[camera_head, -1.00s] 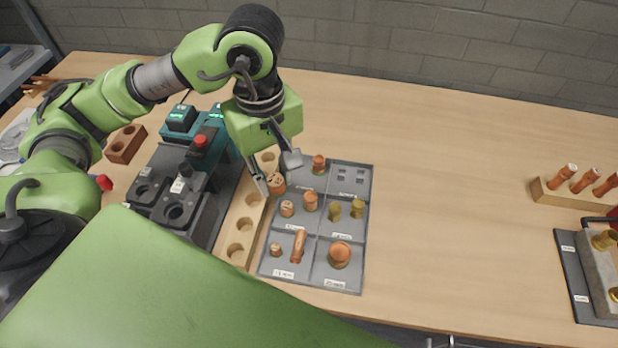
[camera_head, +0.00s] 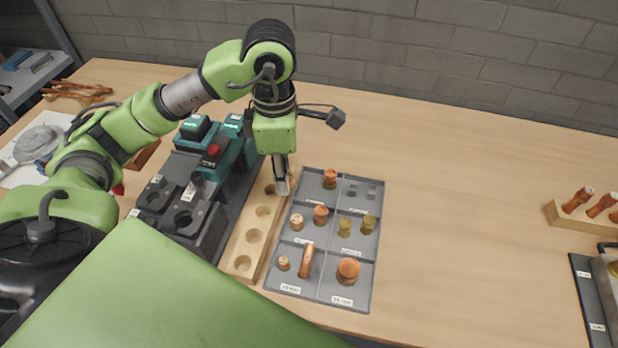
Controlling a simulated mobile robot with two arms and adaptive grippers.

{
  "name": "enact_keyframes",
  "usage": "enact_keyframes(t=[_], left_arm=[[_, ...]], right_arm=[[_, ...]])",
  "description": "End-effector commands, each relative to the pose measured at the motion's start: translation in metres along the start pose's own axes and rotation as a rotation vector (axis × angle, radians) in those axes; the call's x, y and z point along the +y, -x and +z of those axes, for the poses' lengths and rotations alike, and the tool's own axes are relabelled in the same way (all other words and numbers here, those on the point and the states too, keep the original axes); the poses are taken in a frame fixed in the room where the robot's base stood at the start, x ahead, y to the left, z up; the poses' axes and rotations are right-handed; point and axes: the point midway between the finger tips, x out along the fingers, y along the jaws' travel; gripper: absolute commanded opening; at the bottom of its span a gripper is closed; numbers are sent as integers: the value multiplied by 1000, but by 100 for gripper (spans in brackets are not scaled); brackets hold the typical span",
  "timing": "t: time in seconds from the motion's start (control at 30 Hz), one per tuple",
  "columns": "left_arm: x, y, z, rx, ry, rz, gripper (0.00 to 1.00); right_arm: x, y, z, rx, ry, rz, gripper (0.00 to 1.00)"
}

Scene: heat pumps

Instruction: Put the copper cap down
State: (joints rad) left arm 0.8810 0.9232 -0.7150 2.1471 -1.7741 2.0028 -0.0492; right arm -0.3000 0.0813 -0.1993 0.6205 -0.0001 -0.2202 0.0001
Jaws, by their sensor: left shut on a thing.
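My left gripper (camera_head: 282,188) points down over the far end of the wooden block with holes (camera_head: 248,248), beside the grey parts tray. Its fingers are close together, shut on the copper cap, which they almost wholly hide. I cannot tell whether the cap touches the block or the tray edge. The grey tray (camera_head: 325,290) has labelled compartments holding several copper and brass fittings, among them an upright copper piece (camera_head: 330,179) at the back left and a wide round copper piece (camera_head: 348,270) at the front right. My right gripper is out of view.
A teal and dark grey machine (camera_head: 190,200) stands close left of the block. A wooden rack with copper pieces (camera_head: 580,212) and a dark plate (camera_head: 585,285) are at the right edge. The bench between tray and rack is clear.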

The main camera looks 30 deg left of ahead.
Motion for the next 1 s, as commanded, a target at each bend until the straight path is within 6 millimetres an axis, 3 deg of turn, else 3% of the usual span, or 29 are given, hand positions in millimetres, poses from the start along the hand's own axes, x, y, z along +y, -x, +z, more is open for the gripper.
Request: enact_keyframes(t=[0.13,0.4,0.57,0.8,1.0], left_arm=[[30,-13,21,2,1,-4,0],[59,-59,40,1,-1,-2,0],[66,-70,45,1,-1,0,0],[68,-99,46,2,-1,-2,0],[69,-104,46,0,-3,3,0]], right_arm=[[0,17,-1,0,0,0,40],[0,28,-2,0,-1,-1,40],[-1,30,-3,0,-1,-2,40],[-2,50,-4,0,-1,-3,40],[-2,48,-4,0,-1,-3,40]])
